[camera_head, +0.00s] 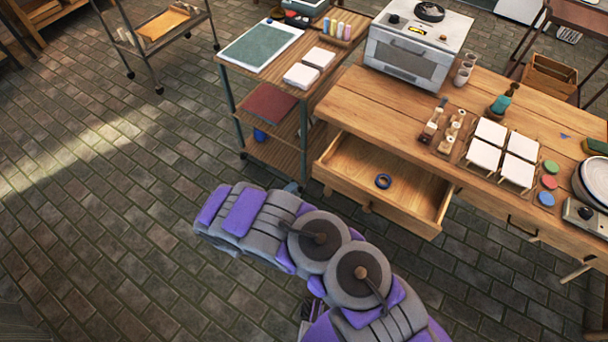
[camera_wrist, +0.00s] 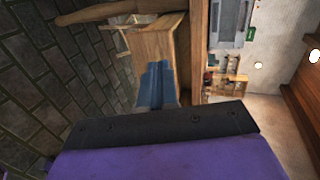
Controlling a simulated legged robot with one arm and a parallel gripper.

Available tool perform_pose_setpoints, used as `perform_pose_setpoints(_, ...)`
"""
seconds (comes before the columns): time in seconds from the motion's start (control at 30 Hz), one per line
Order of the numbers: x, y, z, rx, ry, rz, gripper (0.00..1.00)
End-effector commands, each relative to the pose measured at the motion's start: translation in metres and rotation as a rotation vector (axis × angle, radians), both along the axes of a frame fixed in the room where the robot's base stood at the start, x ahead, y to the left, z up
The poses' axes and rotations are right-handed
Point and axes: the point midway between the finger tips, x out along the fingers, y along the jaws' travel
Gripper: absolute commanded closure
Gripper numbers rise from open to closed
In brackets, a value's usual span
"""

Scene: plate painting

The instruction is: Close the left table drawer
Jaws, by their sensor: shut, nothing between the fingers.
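The left table drawer (camera_head: 420,215) is pulled out from under the wooden table (camera_head: 385,100), and its inside is visible. My gripper (camera_head: 292,187) shows as a small blue-grey tip beyond my purple and grey arm, just left of the drawer's near left corner. In the wrist view my gripper's fingers (camera_wrist: 157,85) are together and empty. They overlap a wooden part in that view, probably the drawer; I cannot tell whether they touch it.
A shelved cart (camera_head: 262,75) stands left of the table. A small oven (camera_head: 415,50), white square tiles (camera_head: 502,150) and paint pots (camera_head: 548,182) are on the table. Another drawer with a dark handle (camera_head: 522,226) is shut at right.

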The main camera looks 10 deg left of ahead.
Motion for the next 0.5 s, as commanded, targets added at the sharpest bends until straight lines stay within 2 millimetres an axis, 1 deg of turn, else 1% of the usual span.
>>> perform_pose_setpoints(0.03, -0.008, -0.002, -0.006, 0.000, -0.011, -0.008, 1.00)
perform_pose_setpoints(0.1, -0.013, -0.004, -0.009, -0.001, -0.026, -0.018, 1.00)
perform_pose_setpoints(0.23, -0.011, -0.007, -0.012, 0.002, -0.037, -0.028, 1.00)
perform_pose_setpoints(0.37, 0.003, -0.013, -0.017, 0.002, -0.036, -0.030, 1.00)
perform_pose_setpoints(0.5, 0.026, -0.021, -0.026, 0.004, -0.035, -0.030, 1.00)
